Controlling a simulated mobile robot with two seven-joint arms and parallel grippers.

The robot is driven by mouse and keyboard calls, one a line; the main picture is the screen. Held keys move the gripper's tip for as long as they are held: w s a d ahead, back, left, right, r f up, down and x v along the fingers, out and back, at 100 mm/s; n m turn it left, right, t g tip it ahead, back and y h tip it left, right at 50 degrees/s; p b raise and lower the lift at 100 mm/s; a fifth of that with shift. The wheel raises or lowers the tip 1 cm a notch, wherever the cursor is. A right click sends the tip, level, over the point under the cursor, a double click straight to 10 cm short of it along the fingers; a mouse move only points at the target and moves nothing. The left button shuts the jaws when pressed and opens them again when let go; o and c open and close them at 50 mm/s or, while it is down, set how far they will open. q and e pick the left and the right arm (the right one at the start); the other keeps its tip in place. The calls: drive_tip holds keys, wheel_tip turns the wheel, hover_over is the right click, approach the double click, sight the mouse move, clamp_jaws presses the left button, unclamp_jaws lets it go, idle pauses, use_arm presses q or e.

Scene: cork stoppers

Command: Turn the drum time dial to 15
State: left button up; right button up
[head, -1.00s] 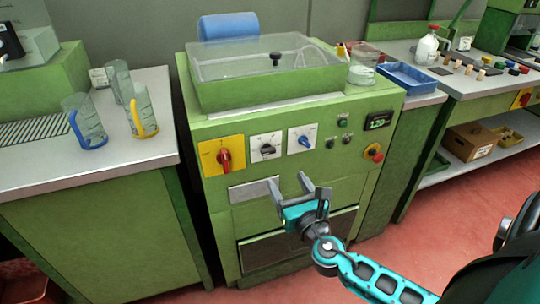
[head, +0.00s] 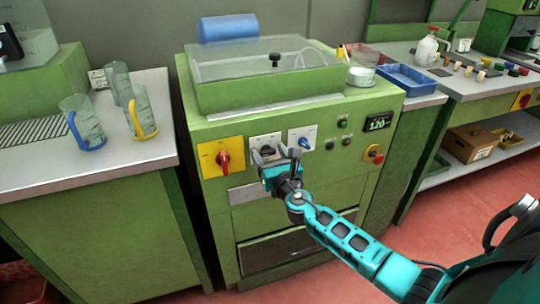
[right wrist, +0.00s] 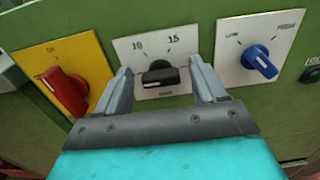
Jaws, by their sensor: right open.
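The drum time dial is a black knob (right wrist: 160,77) on a white plate (right wrist: 180,47) with the marks 10 and 15 in the right wrist view. In the head view its plate (head: 263,141) is partly covered by my right gripper (head: 272,155). My right gripper is open, with its fingers (right wrist: 163,85) on either side of the black knob. I cannot tell whether they touch it. The exact mark the knob points at is not clear. My left gripper is not in view.
A red knob on a yellow plate (head: 221,157) is left of the dial. A blue knob (head: 303,142) on a white plate is to its right. Small buttons, a display reading 120 (head: 377,123) and a red stop button (head: 374,151) are further right. A clear lid (head: 240,68) covers the machine top.

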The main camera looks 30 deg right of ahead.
drive_tip(key=shift+c, duration=0.3)
drive_tip(key=shift+c, duration=1.4)
drive_tip(key=c, duration=0.7)
